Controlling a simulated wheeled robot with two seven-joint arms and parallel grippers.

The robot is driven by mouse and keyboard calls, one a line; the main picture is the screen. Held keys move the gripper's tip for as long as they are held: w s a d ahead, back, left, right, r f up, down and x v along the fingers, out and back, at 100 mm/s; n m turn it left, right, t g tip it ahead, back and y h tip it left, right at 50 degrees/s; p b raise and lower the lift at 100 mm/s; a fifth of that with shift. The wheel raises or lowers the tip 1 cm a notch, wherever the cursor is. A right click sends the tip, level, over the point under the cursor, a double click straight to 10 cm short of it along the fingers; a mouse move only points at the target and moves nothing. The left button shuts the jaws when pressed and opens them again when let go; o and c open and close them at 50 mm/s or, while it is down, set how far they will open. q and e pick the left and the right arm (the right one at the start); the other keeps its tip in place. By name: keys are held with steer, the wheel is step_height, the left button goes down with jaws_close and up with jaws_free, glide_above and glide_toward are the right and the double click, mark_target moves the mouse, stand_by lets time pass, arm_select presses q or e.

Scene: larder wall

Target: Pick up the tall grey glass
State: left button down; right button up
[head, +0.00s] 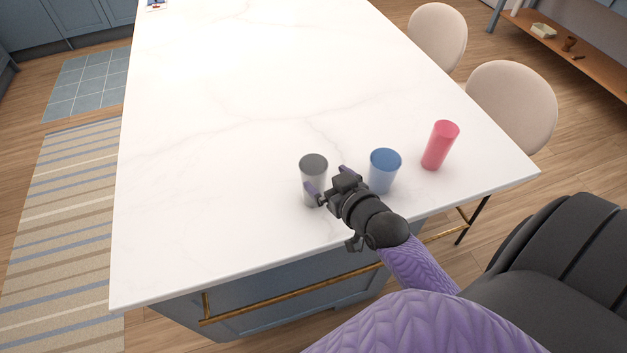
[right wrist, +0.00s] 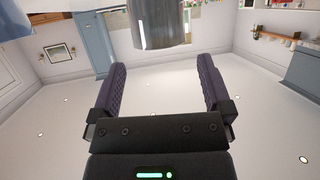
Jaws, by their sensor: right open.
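The tall grey glass (head: 313,170) stands upright near the front edge of the white marble table. My right gripper (head: 329,183) is open beside it, on its near right side; one finger overlaps the glass's lower part in the head view. In the right wrist view, the glass (right wrist: 162,22) shows beyond the tips of the open fingers (right wrist: 163,72), roughly centred between them, with nothing held. Whether a finger touches the glass I cannot tell. My left gripper is out of view.
A blue cup (head: 384,168) stands just right of my right gripper, close to it. A taller red cup (head: 440,146) stands farther right.

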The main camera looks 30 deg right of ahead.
mark_target(308, 161)
steer(key=b+x, duration=0.1)
steer(key=x, duration=0.6)
steer(key=shift+s+d+b, duration=0.1)
steer(key=shift+d+b, duration=0.05)
steer(key=shift+b, duration=0.15)
steer(key=c, duration=0.9)
jaws_close()
